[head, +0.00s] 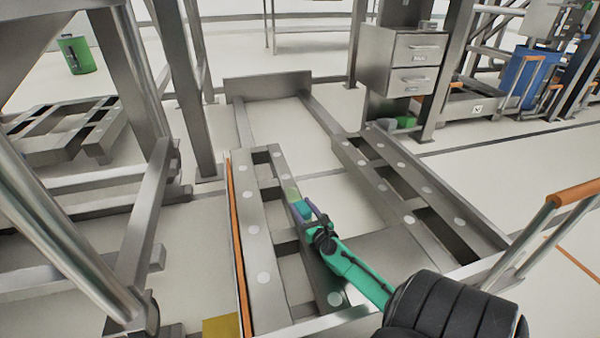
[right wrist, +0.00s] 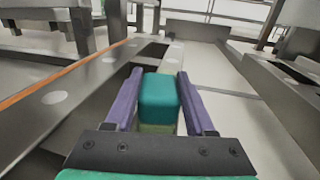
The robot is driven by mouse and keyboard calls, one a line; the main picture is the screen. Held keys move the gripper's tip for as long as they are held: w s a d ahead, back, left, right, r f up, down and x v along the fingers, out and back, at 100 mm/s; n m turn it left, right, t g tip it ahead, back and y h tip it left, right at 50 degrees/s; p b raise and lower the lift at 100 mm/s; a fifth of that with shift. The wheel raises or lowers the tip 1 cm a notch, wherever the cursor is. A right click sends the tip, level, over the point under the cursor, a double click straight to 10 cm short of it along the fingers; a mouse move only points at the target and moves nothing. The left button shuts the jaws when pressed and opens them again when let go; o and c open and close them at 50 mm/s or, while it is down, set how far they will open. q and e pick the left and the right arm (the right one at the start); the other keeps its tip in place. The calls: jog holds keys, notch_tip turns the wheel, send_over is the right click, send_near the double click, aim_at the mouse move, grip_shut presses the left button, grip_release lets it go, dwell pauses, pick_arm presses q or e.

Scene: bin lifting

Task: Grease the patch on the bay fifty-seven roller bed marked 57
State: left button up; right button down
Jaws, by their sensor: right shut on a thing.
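My right gripper (head: 309,211) reaches forward over the left rail of the roller bed (head: 262,250). It also shows in the right wrist view (right wrist: 160,103), its purple fingers on either side of a teal block (right wrist: 158,97) with a green lower part. The block (head: 302,209) is just above or touching the rail; I cannot tell which. A faint light-green patch (head: 291,194) shows on the rail just beyond the block. No number 57 is readable. My left gripper is not in view.
A second rail (head: 400,190) runs parallel on the right, with open floor between. An orange strip (head: 237,240) edges the left rail. Grey posts and a drawer cabinet (head: 397,60) stand behind. An orange-gripped handle (head: 575,193) is at right.

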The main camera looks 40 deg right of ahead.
aim_at(304, 215)
jog(key=shift+a+v, duration=0.2)
jog(key=shift+v, duration=1.05)
jog(key=shift+a+v, duration=0.2)
jog(key=shift+v, duration=1)
jog(key=shift+d+x, duration=0.2)
jog(key=shift+x, duration=1)
jog(key=shift+d+x, duration=0.15)
jog(key=shift+x, duration=1)
jog(key=shift+d+x, duration=0.2)
jog(key=shift+x, duration=1)
jog(key=shift+d+b+x, duration=0.15)
jog(key=shift+b+x, duration=0.1)
jog(key=shift+x, duration=0.55)
jog(key=shift+d+b+x, duration=0.2)
jog(key=shift+x, duration=0.55)
jog(key=shift+b+x, duration=0.5)
jog(key=shift+x, duration=0.55)
jog(key=shift+w+d+b, duration=0.45)
jog(key=shift+w+d, duration=0.2)
jog(key=shift+w, duration=0.3)
jog(key=shift+w+d+b, duration=0.45)
jog(key=shift+w+d, duration=0.2)
jog(key=shift+w, duration=0.35)
jog(key=shift+d+b+x, duration=0.2)
jog(key=shift+b+x, duration=0.8)
jog(key=shift+x, duration=0.25)
jog(key=shift+w+d+f, duration=0.15)
jog(key=shift+w, duration=0.1)
